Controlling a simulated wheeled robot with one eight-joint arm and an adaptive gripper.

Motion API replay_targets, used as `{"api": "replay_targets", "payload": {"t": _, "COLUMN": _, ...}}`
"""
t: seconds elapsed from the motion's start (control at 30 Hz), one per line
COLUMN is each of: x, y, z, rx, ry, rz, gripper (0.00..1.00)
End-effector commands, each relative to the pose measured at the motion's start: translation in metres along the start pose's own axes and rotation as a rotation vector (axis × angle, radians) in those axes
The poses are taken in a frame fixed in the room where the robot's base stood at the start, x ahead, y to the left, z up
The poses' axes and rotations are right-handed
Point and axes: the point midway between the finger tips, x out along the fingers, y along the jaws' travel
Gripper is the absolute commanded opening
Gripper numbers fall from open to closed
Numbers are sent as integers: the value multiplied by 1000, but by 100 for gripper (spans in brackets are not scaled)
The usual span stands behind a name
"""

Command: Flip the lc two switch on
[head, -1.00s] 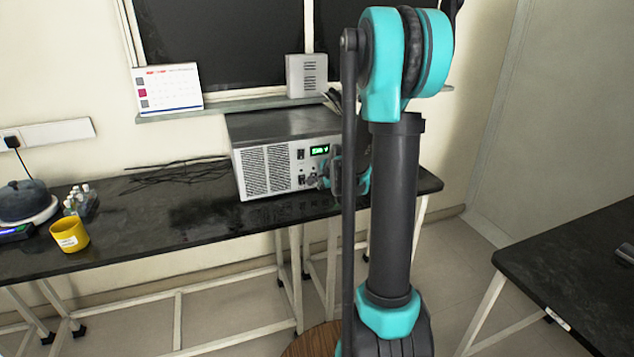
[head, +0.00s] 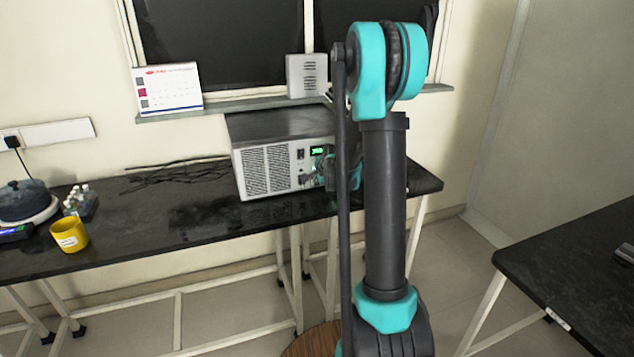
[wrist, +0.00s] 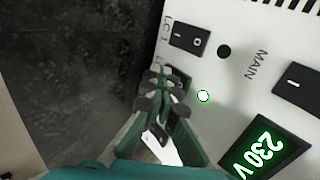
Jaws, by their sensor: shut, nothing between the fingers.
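The white front panel of the power unit (wrist: 215,75) fills much of the wrist view. The LC 1 rocker switch (wrist: 188,39) is black, with an unlit dark indicator (wrist: 224,51) beside it. Below it the LC 2 switch is mostly hidden behind my fingers; only a dark edge (wrist: 183,78) and part of its label show. The round indicator (wrist: 203,96) beside it glows white-green. My gripper (wrist: 161,100) is shut and empty, its tips at or very near the LC 2 switch; contact cannot be told. In the head view my gripper (head: 308,179) is at the panel's right part.
The MAIN switch (wrist: 298,86) and a lit 230 V display (wrist: 263,149) are on the same panel. The unit stands on a black bench (head: 150,222). A yellow mug (head: 70,236) and small bottles (head: 80,200) stand at left, away from my arm.

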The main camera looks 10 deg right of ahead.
Motion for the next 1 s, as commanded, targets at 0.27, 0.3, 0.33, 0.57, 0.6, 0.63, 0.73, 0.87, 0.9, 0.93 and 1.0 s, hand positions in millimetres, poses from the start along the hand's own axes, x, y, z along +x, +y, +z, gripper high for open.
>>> {"api": "replay_targets", "payload": {"t": 0.27, "x": -1, "y": -1, "z": 0, "rx": 0, "ry": 0, "rz": 1, "gripper": 0}}
{"api": "replay_targets", "payload": {"t": 0.3, "x": -2, "y": -1, "z": 0, "rx": 0, "ry": 0, "rz": 1, "gripper": 0}}
{"api": "replay_targets", "payload": {"t": 0.33, "x": -2, "y": -2, "z": 0, "rx": 0, "ry": 0, "rz": 1, "gripper": 0}}
{"api": "replay_targets", "payload": {"t": 0.57, "x": -10, "y": -8, "z": 0, "rx": 0, "ry": 0, "rz": 0, "gripper": 0}}
{"api": "replay_targets", "payload": {"t": 0.6, "x": -11, "y": -10, "z": 0, "rx": 0, "ry": 0, "rz": 0, "gripper": 0}}
{"api": "replay_targets", "payload": {"t": 0.63, "x": -12, "y": -10, "z": 0, "rx": 0, "ry": 0, "rz": 0, "gripper": 0}}
{"api": "replay_targets", "payload": {"t": 0.73, "x": -12, "y": -12, "z": 0, "rx": 0, "ry": 0, "rz": 0, "gripper": 0}}
{"api": "replay_targets", "payload": {"t": 0.87, "x": -12, "y": -12, "z": 0, "rx": 0, "ry": 0, "rz": 0, "gripper": 0}}
{"api": "replay_targets", "payload": {"t": 0.9, "x": -12, "y": -11, "z": 0, "rx": 0, "ry": 0, "rz": 0, "gripper": 0}}
{"api": "replay_targets", "payload": {"t": 0.93, "x": -12, "y": -11, "z": 0, "rx": 0, "ry": 0, "rz": 0, "gripper": 0}}
{"api": "replay_targets", "payload": {"t": 1.0, "x": -13, "y": -11, "z": 0, "rx": 0, "ry": 0, "rz": 0, "gripper": 0}}
